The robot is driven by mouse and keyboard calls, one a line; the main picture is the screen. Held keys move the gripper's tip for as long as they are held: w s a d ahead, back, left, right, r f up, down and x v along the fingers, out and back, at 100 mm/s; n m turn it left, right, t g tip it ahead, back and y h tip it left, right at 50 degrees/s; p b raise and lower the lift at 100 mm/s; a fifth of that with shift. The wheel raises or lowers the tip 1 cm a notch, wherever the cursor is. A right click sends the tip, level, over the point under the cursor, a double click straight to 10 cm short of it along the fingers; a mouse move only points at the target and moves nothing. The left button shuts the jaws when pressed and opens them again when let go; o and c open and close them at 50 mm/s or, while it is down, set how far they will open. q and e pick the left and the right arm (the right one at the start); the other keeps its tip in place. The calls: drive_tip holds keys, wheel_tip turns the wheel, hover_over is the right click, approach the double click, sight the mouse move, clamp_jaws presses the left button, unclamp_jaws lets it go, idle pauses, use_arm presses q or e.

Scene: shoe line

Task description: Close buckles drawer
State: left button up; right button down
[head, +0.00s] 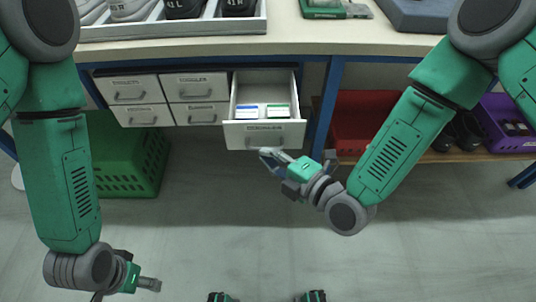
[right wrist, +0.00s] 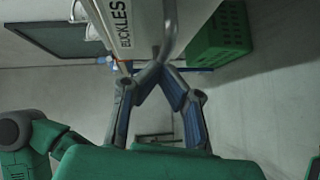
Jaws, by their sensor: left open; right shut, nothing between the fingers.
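The buckles drawer (head: 285,136) is pulled out of the cabinet under the bench, at the right end of the drawer block. Its front label reads BUCKLES in the right wrist view (right wrist: 123,22). A blue-and-white box and a green-and-white box lie inside. My right gripper (head: 266,155) is just in front of and below the drawer front. It is shut and empty, its fingertips (right wrist: 157,70) close to the curved grey handle (right wrist: 171,32); contact cannot be told. My left gripper (head: 150,284) is low at the left, open, far from the drawer.
Several shut drawers (head: 158,100) sit left of the open one. A green crate (head: 130,160) stands below them on the floor. A red bin (head: 365,115) and a purple crate (head: 505,125) rest on a shelf at right. The floor in front is clear.

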sight(266, 110)
drive_tip(key=shift+a, duration=0.1)
drive_tip(key=w+b, duration=0.4)
drive_tip(key=w, duration=1.4)
drive_tip(key=shift+b, duration=0.3)
drive_tip(key=shift+w, duration=0.2)
drive_tip(key=shift+w+r, duration=0.15)
drive_tip(key=shift+w, duration=0.1)
drive_tip(key=shift+w, duration=0.1)
